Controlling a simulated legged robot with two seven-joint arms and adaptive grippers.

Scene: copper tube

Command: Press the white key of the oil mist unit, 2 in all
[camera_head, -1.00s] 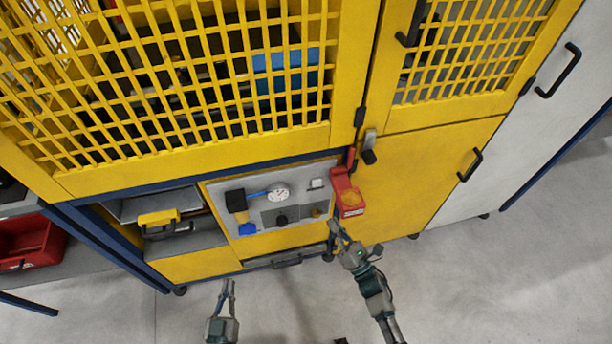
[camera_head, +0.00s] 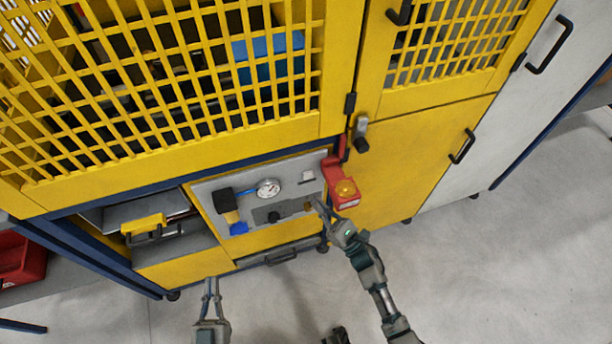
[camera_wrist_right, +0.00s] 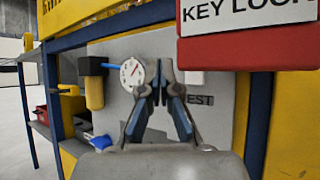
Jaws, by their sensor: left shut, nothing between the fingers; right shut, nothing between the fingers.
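The oil mist unit is a grey panel (camera_head: 205,189) in the lower yellow cabinet, with a round dial gauge (camera_head: 268,188) and a dark knob. The small white key (camera_head: 307,176) is near the panel's upper right corner. My right gripper (camera_head: 319,203) is shut and empty, its tips in front of the panel's lower right part, below the key in the picture. My left gripper (camera_head: 211,283) is shut and empty, below the cabinet in the picture.
A red box (camera_head: 335,170) with an amber top stands right of the panel; its key lock label (camera_wrist_right: 245,15) fills the right wrist view's upper right. A yellow-topped case (camera_head: 145,226) sits on the left shelf.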

